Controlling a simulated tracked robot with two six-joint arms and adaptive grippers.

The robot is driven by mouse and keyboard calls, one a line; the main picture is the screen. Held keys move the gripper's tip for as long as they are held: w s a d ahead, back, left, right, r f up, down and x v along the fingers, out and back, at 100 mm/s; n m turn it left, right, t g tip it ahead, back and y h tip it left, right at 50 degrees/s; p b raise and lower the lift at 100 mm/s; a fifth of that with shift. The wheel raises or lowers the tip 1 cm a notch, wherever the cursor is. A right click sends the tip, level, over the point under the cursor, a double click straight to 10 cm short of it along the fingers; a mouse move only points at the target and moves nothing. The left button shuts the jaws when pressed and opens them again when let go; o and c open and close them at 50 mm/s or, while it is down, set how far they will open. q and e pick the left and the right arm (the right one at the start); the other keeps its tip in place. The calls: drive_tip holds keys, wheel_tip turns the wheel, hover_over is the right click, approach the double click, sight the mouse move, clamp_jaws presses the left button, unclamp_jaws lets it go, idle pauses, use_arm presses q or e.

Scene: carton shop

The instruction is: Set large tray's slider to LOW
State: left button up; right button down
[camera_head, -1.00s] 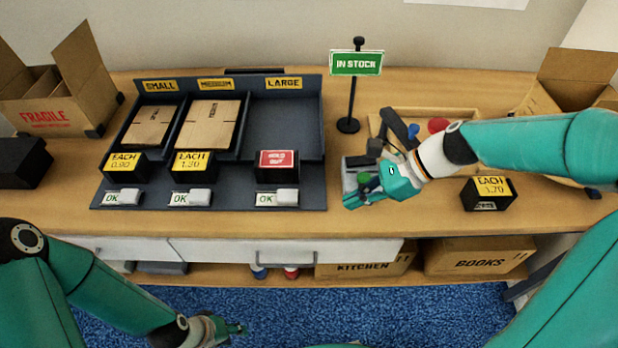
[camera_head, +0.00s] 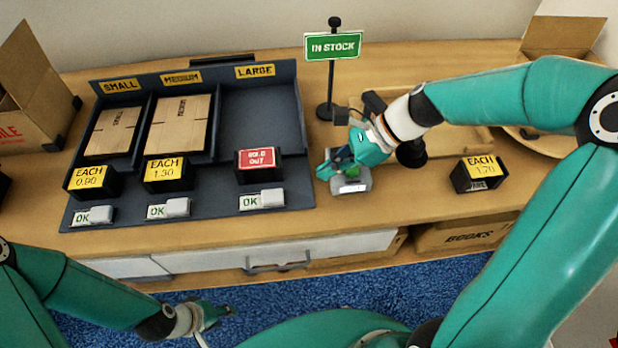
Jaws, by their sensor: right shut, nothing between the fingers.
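The large tray (camera_head: 250,110) is the right-hand bay of the dark display rack, under the LARGE label (camera_head: 255,71), and looks empty. Its slider (camera_head: 272,199) sits at the rack's front edge, below a red SOLD OUT card (camera_head: 258,158). The slider's pale knob is at the right, and OK shows to its left. My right gripper (camera_head: 332,168) is shut and empty, right of the large slider, over a small grey device. My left gripper (camera_head: 222,314) is low in front of the counter, over the blue carpet; its finger opening is unclear.
The small (camera_head: 95,215) and medium (camera_head: 169,209) sliders also show OK. The grey device (camera_head: 352,184) with a green part stands beside the rack. A green IN STOCK sign (camera_head: 333,46) stands behind. A price block (camera_head: 478,172) stands at right. A drawer handle (camera_head: 278,265) juts out below.

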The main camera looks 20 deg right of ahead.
sight(284, 198)
use_arm(q)
drive_tip(key=shift+f+b, duration=0.85)
drive_tip(key=shift+f, duration=0.05)
use_arm(e)
drive_tip(key=x, duration=0.9)
drive_tip(key=shift+a+f, duration=0.2)
